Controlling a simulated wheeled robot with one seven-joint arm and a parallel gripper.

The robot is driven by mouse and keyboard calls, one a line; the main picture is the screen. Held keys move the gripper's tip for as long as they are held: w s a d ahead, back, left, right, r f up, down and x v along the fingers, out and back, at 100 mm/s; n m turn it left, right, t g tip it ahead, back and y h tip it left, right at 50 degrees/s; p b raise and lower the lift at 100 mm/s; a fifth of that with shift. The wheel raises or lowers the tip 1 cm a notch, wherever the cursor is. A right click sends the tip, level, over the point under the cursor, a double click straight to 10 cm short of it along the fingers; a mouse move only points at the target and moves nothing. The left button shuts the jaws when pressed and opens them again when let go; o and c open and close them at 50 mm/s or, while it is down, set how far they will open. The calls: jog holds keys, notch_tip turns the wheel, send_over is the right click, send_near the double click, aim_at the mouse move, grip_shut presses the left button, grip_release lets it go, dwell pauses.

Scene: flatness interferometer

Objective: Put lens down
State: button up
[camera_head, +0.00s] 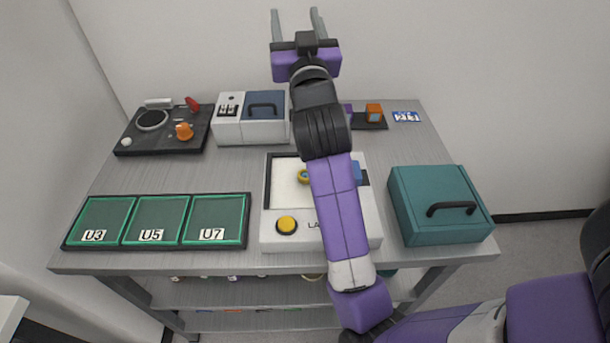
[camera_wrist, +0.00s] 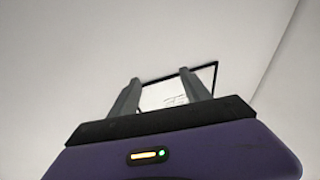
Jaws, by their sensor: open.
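My gripper (camera_head: 296,14) is raised high above the back of the bench, its two fingers pointing up against the wall. The fingers are apart with nothing between them; they also show in the wrist view (camera_wrist: 160,92). A small round yellowish piece with a darker centre (camera_head: 303,176), possibly the lens, lies on the white plate (camera_head: 284,193) of the instrument with a yellow button (camera_head: 287,225). My arm passes in front of this instrument and hides its middle and part of its label. My gripper is far from the round piece.
A tray with green compartments marked U3, U5 and U7 (camera_head: 156,247) lies front left. A teal box with a black handle (camera_head: 412,187) stands right. Behind are a black panel (camera_head: 150,145), a white-and-blue case (camera_head: 264,130) and an orange block (camera_head: 374,111).

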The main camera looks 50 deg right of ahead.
jog(key=s+d+f+m+g+y, duration=0.3)
jog(key=d+f+m+g+y, duration=0.1)
jog(key=d+f+m+g, duration=0.65)
jog(key=s+a+f+m+g+y, duration=0.1)
jog(key=s+a+f+m+y, duration=0.1)
jog(key=a, duration=0.4)
jog(key=s+a+f+m+g+y, duration=0.1)
jog(key=a+f+m+g+y, duration=0.1)
jog(key=a+f+y, duration=0.2)
jog(key=s+a+f+m+g+y, duration=0.2)
jog(key=a+y, duration=0.3)
jog(key=a, duration=0.3)
jog(key=shift+s+a+f+m, duration=0.15)
jog(key=shift+a+f, duration=0.05)
jog(key=shift+f, duration=0.25)
jog(key=shift+s+a+f+m, duration=0.1)
jog(key=shift+s+a+f, duration=0.05)
jog(key=shift+f, duration=0.3)
jog(key=shift+w+d+f+p, duration=0.1)
jog(key=shift+w+f+p, duration=0.1)
jog(key=shift+f, duration=1.05)
jog(key=shift+w+f+p, duration=0.1)
jog(key=shift+f+p, duration=0.15)
jog(key=shift+f, duration=1.05)
jog(key=shift+w+d+f+p, duration=0.1)
jog(key=shift+w+f+p, duration=0.1)
jog(key=shift+f, duration=1.05)
grip_shut()
